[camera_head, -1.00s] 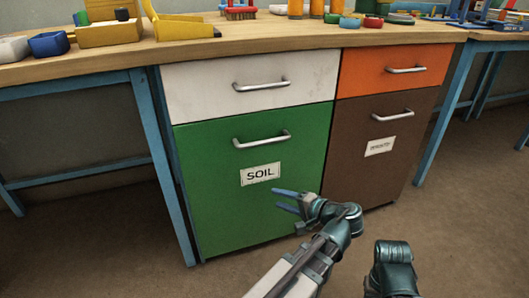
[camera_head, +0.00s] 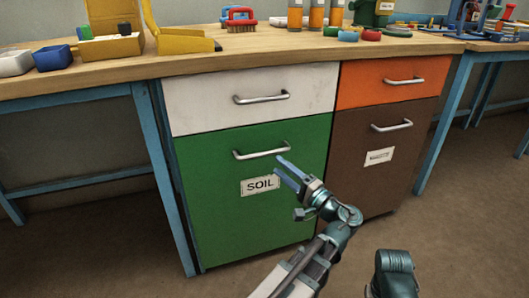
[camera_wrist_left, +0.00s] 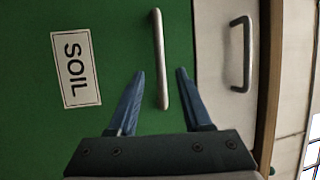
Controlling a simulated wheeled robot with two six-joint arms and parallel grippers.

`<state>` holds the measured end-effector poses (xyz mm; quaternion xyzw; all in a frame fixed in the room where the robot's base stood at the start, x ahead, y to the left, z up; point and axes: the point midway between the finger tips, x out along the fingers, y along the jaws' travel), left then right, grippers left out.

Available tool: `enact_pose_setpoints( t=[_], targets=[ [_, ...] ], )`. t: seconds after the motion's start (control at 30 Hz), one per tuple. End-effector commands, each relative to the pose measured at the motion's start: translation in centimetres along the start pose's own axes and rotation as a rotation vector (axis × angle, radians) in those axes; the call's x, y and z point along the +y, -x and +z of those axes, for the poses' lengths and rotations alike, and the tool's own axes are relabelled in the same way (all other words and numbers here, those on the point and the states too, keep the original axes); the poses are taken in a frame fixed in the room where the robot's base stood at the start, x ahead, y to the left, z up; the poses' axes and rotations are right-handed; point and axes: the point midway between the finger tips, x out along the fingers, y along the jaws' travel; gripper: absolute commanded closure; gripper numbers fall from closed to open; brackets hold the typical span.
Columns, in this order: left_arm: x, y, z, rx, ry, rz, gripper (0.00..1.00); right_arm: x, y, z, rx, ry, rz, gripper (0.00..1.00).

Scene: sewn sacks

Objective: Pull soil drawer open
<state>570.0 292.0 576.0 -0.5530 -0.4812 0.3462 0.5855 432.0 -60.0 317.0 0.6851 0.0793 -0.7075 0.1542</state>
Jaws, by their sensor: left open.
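The green soil drawer (camera_head: 225,215) is shut, flush in the cabinet front, with a white SOIL label (camera_head: 260,186) and a silver bar handle (camera_head: 262,152). My left gripper (camera_head: 281,167) is open and empty, just below the right end of that handle in the head view. In the left wrist view, the handle (camera_wrist_left: 160,60) lies ahead, with its near end between my two blue fingers (camera_wrist_left: 160,85). I cannot tell whether the fingers touch it. The SOIL label also shows there (camera_wrist_left: 76,69), to the left. My right gripper is not in view.
A white drawer (camera_head: 250,98) sits above the green one. An orange drawer (camera_head: 395,80) and a brown drawer (camera_head: 375,160) are to the right. The wooden tabletop (camera_head: 270,55) above holds several boxes and tools. The floor in front is clear.

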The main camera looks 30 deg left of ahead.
Motion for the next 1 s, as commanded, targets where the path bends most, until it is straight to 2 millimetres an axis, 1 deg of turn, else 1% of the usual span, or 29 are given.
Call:
enact_pose_setpoints(
  t=[0.03, 0.2, 0.4, 0.6, 0.87, 0.93, 1.0],
  targets=[
    [-0.2, -1.2, 0.0, -0.004, -0.001, -0.001, 0.5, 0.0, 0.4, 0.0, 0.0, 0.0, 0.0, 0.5],
    [-0.1, -4.4, 0.0, -0.003, -0.001, 0.0, 0.5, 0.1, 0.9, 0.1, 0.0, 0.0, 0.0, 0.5],
    [-0.1, -6.8, 0.0, -0.002, -0.001, 0.0, 0.5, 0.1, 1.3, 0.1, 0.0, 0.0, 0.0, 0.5],
    [0.0, -7.8, 0.0, -0.001, 0.0, 0.0, 0.5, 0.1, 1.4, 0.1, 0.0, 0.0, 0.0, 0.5],
    [0.0, -7.8, 0.0, 0.0, 0.0, 0.0, 0.5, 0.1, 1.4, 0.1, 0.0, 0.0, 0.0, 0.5],
    [0.0, -7.8, 0.0, 0.0, 0.0, 0.0, 0.59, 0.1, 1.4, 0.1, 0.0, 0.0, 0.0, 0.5],
    [0.0, -7.8, 0.0, 0.0, 0.0, 0.0, 0.72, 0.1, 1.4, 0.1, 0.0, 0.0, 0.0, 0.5]
  ],
)
